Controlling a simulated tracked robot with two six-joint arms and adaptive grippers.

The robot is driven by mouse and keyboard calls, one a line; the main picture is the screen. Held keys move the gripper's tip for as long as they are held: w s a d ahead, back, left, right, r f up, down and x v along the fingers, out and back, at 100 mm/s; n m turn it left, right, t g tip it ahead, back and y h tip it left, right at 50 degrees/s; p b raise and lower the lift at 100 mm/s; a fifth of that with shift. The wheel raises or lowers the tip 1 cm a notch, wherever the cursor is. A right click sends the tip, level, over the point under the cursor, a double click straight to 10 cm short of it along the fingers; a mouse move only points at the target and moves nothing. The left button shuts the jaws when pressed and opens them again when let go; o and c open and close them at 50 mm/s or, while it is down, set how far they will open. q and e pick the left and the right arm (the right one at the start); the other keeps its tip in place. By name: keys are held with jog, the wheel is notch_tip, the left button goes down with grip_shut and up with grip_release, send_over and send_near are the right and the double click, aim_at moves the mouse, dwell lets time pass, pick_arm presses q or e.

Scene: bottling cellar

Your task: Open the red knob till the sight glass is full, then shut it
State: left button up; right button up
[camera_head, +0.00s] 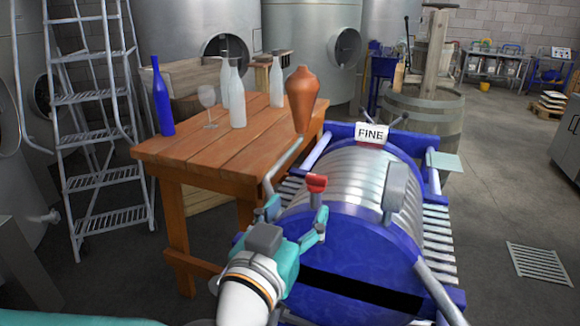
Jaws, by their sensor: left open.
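The red knob (317,183) stands upright on the near side of a ribbed metal drum (352,180) with blue ends. My left gripper (296,210), with teal fingers, is open in front of the drum. Its right finger shows just below the knob and its left finger is off to the left. Nothing shows between the fingers, and I cannot tell whether the right finger touches the knob. I cannot make out a sight glass or its level for certain. My right gripper is not in view.
A wooden table (200,160) at left holds a blue bottle (161,98), pale bottles, a wine glass (208,103) and an orange vase (301,95). A stepladder (95,98) is far left. Floor at right is mostly clear.

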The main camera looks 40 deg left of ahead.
aim_at(314, 178)
pick_arm(q)
jog(key=b+x, duration=0.1)
jog(key=x, duration=0.4)
jog(key=b+x, duration=0.1)
jog(key=x, duration=0.3)
jog(key=shift+w+a+f+b, duration=0.1)
jog(key=shift+w+a+b, duration=0.2)
jog(key=shift+b, duration=0.05)
jog(key=shift+w+a, duration=0.15)
jog(key=shift+w, duration=0.45)
